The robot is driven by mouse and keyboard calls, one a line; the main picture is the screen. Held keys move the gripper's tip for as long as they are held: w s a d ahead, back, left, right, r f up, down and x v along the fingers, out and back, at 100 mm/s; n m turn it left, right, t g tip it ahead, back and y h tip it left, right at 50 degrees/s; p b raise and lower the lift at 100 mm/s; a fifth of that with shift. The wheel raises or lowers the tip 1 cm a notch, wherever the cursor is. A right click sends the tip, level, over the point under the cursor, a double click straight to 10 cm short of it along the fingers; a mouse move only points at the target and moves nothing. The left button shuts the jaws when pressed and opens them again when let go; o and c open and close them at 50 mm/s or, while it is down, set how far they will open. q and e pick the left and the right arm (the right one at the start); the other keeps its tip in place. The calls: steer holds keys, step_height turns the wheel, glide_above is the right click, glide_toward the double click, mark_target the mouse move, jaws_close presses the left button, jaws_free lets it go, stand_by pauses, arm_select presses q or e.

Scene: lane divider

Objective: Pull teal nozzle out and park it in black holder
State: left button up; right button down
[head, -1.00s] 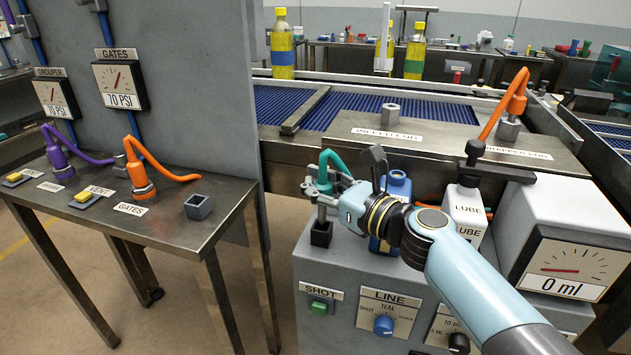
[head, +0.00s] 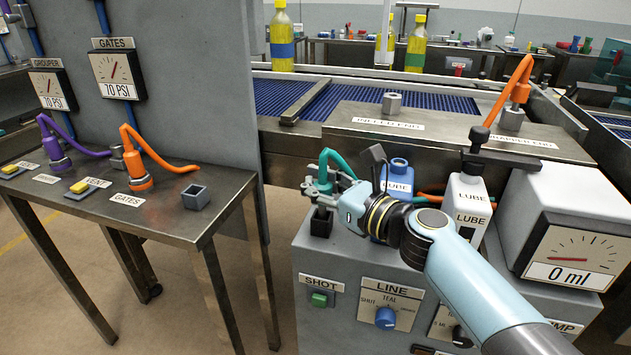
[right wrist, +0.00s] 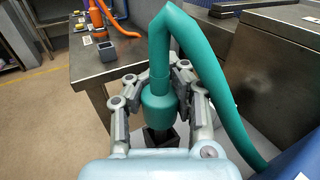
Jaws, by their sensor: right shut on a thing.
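The teal nozzle (head: 325,173) with its teal hose is upright in my right gripper (head: 322,191), above the front left corner of the grey machine. In the right wrist view the fingers (right wrist: 160,92) close around the nozzle body (right wrist: 159,112) from both sides. The black holder (head: 320,223) is a square cup on the machine top, directly below the nozzle. It also shows in the wrist view (right wrist: 160,138), partly covered by the nozzle. I cannot tell whether the tip is inside its mouth. My left gripper is not in view.
A blue lube bottle (head: 397,177) and a white lube bottle (head: 468,205) stand right of the holder, partly behind my arm. The left table carries an orange nozzle (head: 139,178), a purple nozzle (head: 56,155) and an empty grey holder (head: 195,197).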

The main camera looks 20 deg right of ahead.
steer(key=shift+f+b, duration=0.55)
steer(key=shift+f, duration=0.15)
steer(key=c, duration=1.1)
jaws_free()
steer(key=shift+c, duration=0.2)
step_height(320, 180, up, 10)
